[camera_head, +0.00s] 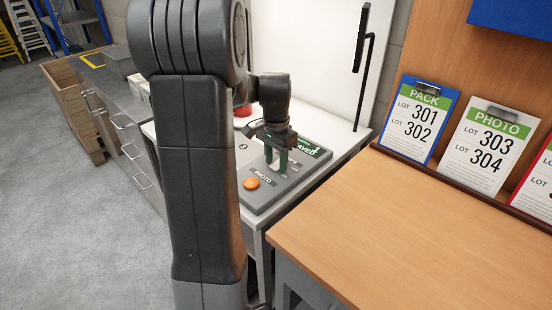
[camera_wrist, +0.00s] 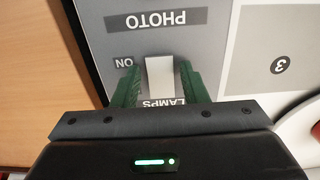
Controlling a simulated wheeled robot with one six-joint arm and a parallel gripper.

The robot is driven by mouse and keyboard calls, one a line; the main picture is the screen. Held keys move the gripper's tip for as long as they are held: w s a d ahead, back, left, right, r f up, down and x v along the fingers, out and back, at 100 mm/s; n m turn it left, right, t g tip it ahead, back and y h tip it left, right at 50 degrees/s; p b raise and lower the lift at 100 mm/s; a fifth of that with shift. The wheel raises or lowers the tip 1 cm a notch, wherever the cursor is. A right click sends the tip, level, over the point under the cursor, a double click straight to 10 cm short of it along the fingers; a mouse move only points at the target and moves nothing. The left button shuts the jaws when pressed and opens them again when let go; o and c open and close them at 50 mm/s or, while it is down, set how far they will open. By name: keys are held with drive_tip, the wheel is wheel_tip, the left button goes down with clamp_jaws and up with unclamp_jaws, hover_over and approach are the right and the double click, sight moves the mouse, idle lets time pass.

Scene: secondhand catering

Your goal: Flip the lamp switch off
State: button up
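The white lamp switch (camera_wrist: 160,75) stands on a grey panel (camera_wrist: 215,45) in the wrist view, with the labels LAMPS and ON beside it. My gripper (camera_wrist: 158,82) has its two green fingers on either side of the switch with narrow gaps. Whether a fingertip touches it I cannot tell. In the head view my gripper (camera_head: 276,168) points down over the control panel (camera_head: 262,200), fingers apart. The switch's tilt is not clear, and part of it lies behind the gripper.
A dark upright stand (camera_head: 364,80) rises behind the panel.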

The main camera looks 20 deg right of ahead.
drive_tip(key=c, duration=0.7)
drive_tip(key=shift+r+p, duration=0.25)
drive_tip(key=shift+p, duration=0.4)
drive_tip(key=shift+d+r+g+y+p, duration=0.25)
drive_tip(key=shift+y+p, duration=0.35)
drive_tip(key=shift+p, duration=0.6)
drive_tip(key=shift+w+d+f+g+y+p, duration=0.2)
drive_tip(key=shift+y+p, duration=0.3)
drive_tip(key=shift+p, duration=0.35)
drive_tip(key=shift+a+f+p, duration=0.1)
drive_tip(key=shift+p, duration=0.25)
drive_tip(key=shift+o, duration=0.3)
drive_tip(key=shift+y, duration=0.3)
drive_tip(key=shift+c, duration=0.2)
drive_tip(key=o, duration=1)
drive_tip(key=shift+f, duration=0.1)
